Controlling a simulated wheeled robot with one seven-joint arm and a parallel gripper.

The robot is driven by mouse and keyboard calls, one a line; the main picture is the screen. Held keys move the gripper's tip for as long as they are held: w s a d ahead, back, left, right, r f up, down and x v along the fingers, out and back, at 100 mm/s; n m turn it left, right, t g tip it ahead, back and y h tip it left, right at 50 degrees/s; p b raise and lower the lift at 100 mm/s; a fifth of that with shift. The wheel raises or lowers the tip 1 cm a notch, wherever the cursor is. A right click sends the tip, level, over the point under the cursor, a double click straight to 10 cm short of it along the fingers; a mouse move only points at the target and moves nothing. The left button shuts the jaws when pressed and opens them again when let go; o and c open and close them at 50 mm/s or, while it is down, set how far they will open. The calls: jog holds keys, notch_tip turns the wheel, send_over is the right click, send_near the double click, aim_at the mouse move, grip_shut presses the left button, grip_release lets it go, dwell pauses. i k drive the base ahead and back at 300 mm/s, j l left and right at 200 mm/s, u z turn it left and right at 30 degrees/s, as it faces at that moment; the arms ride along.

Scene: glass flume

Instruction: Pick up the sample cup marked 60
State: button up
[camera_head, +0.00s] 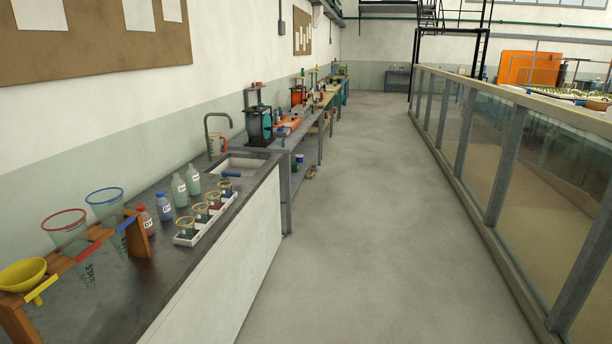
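Several small sample cups with orange-yellow rims stand in a row in a white tray (229,203) on the dark counter at the left. The nearest cup (186,229) is at the tray's front end. Behind it come a second cup (201,213), a third cup (214,200) and the farthest cup (225,188). Pale labels show on the cups, but their numbers are too small to read. I cannot tell which one is marked 60. My gripper is not in view.
A wooden rack with clear cones (68,233) and a yellow funnel (22,274) stands at the near left. Several bottles (165,207) stand behind the tray. A sink (241,164) lies beyond it. The grey floor (345,220) is clear between counter and glass flume (485,150).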

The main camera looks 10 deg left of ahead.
aim_at(226, 192)
jog(key=i+u, duration=0.3)
jog(key=i, duration=0.5)
jog(key=i+l+u, duration=0.15)
jog(key=i+u, duration=0.15)
jog(key=i, duration=0.55)
jog(key=i+u, duration=0.25)
jog(key=u, duration=0.15)
jog(key=i+l+u, duration=0.1)
jog(key=i+u, duration=0.3)
jog(key=i+l+u, duration=0.15)
jog(key=u, duration=0.25)
jog(key=i+l+u, duration=0.2)
jog(key=u, duration=0.2)
jog(key=i+l+u, duration=0.15)
jog(key=u, duration=0.2)
jog(key=i+l+u, duration=0.15)
jog(key=u, duration=0.2)
jog(key=i+l+u, duration=0.1)
jog(key=l+u, duration=0.25)
